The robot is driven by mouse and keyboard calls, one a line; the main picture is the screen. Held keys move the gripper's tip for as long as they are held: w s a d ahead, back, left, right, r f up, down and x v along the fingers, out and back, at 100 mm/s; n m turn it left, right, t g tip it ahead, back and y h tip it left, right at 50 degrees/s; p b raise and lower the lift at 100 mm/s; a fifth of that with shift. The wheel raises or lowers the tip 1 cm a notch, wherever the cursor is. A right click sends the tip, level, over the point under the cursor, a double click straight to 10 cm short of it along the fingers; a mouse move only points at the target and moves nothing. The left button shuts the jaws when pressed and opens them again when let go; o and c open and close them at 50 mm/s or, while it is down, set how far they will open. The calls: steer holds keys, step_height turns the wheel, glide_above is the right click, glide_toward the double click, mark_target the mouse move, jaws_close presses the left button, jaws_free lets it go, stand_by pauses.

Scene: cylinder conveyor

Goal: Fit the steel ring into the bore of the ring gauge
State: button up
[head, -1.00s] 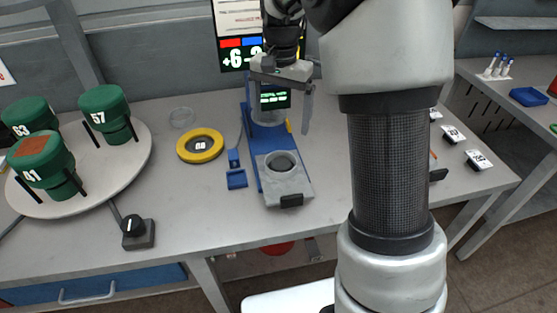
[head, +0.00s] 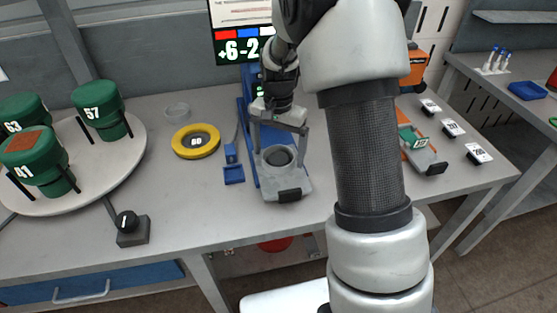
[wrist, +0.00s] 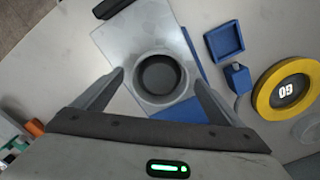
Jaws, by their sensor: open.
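The steel ring (head: 279,168) is a short grey cylinder with a dark inside. It stands upright on the grey plate of the blue stand. It also shows in the wrist view (wrist: 150,98). My gripper (head: 279,156) is open and points down over it. In the wrist view the fingertips (wrist: 160,75) lie left and right of the ring, with a gap at each side; their height against its rim is hard to tell. The yellow-rimmed disc marked 60, seemingly the ring gauge (head: 197,155), lies flat on the table to the left. It also shows in the wrist view (wrist: 265,92).
A small blue tray (head: 234,175) lies between the yellow disc and the stand. A round turntable (head: 135,150) with green numbered drums is at the left. A black knob box (head: 132,236) sits near the front edge. An orange-and-grey device (head: 425,158) is at the right.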

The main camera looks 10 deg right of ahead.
steer(key=c, duration=1.3)
